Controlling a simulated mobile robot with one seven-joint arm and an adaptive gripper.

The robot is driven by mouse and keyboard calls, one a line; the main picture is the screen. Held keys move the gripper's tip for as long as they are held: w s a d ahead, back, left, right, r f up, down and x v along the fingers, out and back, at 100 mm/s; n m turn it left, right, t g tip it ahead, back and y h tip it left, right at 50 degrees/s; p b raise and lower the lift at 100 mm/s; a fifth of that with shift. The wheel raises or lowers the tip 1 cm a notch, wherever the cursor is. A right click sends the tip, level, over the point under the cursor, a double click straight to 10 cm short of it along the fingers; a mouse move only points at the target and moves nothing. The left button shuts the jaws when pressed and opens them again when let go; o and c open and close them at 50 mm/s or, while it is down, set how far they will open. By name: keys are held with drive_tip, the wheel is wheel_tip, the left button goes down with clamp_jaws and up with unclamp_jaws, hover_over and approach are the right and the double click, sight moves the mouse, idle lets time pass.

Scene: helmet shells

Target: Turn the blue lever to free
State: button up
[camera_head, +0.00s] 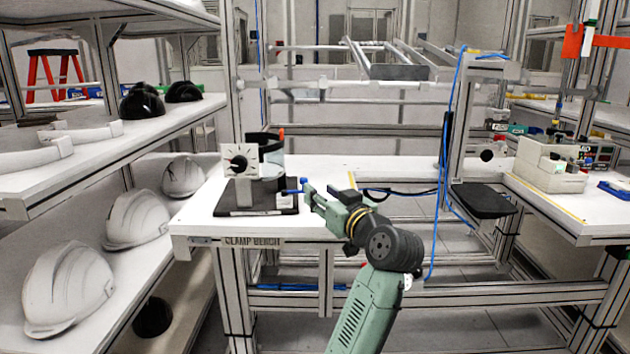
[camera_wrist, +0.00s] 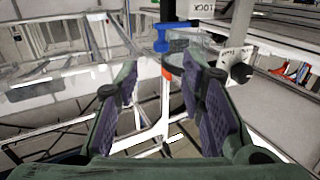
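The blue lever (camera_head: 292,191) sticks out to the right from the clamp fixture (camera_head: 258,197) on the clamp bench. In the wrist view the blue lever (camera_wrist: 164,38) looks T-shaped and lies ahead of the fingertips, roughly between them. An orange-red piece (camera_wrist: 168,73) shows just below it. A plate reading LOCK (camera_wrist: 203,7) is at the top, and another small lettered label (camera_wrist: 232,55) is hard to read. My gripper (camera_head: 307,191) is at the lever's outer end in the head view. My gripper (camera_wrist: 160,88) is open with nothing between its fingers; contact with the lever cannot be told.
The fixture also carries a white dial plate with a black knob (camera_head: 239,162). The bench top (camera_head: 340,172) is mostly clear to the right, apart from a dark cable. Shelves with helmet shells (camera_head: 137,218) stand at the left. A post with a blue hose (camera_head: 447,140) rises at the right.

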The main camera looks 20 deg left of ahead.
sight(306, 182)
drive_tip(key=p+x, duration=0.1)
drive_tip(key=x, duration=0.8)
drive_tip(key=shift+w+a, duration=0.1)
drive_tip(key=shift+a, duration=0.15)
clamp_jaws()
